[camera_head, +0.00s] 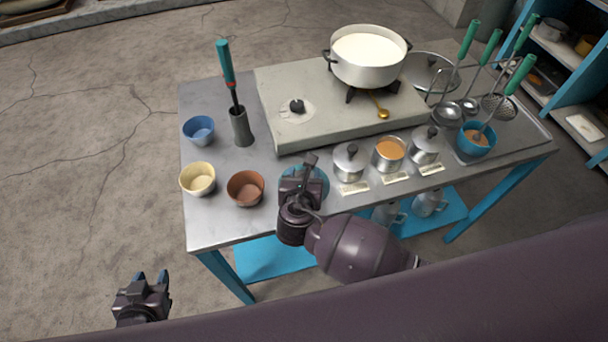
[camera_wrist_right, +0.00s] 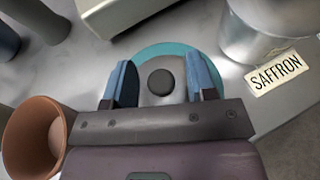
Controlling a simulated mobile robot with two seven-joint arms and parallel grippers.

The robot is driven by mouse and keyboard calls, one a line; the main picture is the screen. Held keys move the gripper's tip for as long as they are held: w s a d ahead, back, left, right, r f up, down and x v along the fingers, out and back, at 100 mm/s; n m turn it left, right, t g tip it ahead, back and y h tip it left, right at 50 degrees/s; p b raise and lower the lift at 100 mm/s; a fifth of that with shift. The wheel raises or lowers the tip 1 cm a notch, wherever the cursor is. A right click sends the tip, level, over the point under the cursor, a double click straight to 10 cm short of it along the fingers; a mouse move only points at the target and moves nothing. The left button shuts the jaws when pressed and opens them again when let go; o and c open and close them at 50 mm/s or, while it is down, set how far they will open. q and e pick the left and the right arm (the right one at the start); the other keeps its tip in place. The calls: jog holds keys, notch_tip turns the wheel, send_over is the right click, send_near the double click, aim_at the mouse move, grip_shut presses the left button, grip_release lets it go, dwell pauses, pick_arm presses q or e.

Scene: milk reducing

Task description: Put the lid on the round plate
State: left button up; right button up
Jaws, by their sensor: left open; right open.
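The round plate is a teal disc (camera_wrist_right: 168,47) lying on the metal table, partly covered by my right gripper in the head view (camera_head: 322,180). A small silver lid with a dark round knob (camera_wrist_right: 160,82) rests on the plate in the right wrist view. My right gripper (camera_wrist_right: 162,72) is open, its two blue fingers on either side of the knob with gaps visible. I cannot tell how high the fingers are above the lid. My left gripper (camera_head: 151,277) is open and empty, off the table at the lower left.
A silver canister of orange powder (camera_head: 390,153) stands open between two lidded canisters (camera_head: 349,162) (camera_head: 425,145). A brown bowl (camera_head: 245,187) sits left of the right gripper. A stove (camera_head: 330,108) with a white pot (camera_head: 367,68) is behind. Utensils stand at the right.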

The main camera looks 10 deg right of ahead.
jog(key=p+v, duration=0.1)
jog(key=v, duration=1)
jog(key=shift+s, duration=0.4)
jog(key=shift+a, duration=0.1)
jog(key=s+d+f+m+g+y, duration=0.3)
jog(key=d+f+m, duration=0.4)
jog(key=m, duration=0.7)
jog(key=s+d+m+t+y, duration=0.1)
jog(key=s+d+m, duration=0.3)
jog(key=d+m, duration=1.1)
jog(key=shift+r+m+t, duration=0.45)
jog(key=shift+m+t, duration=0.05)
jog(key=shift+m, duration=0.6)
jog(key=shift+s, duration=0.25)
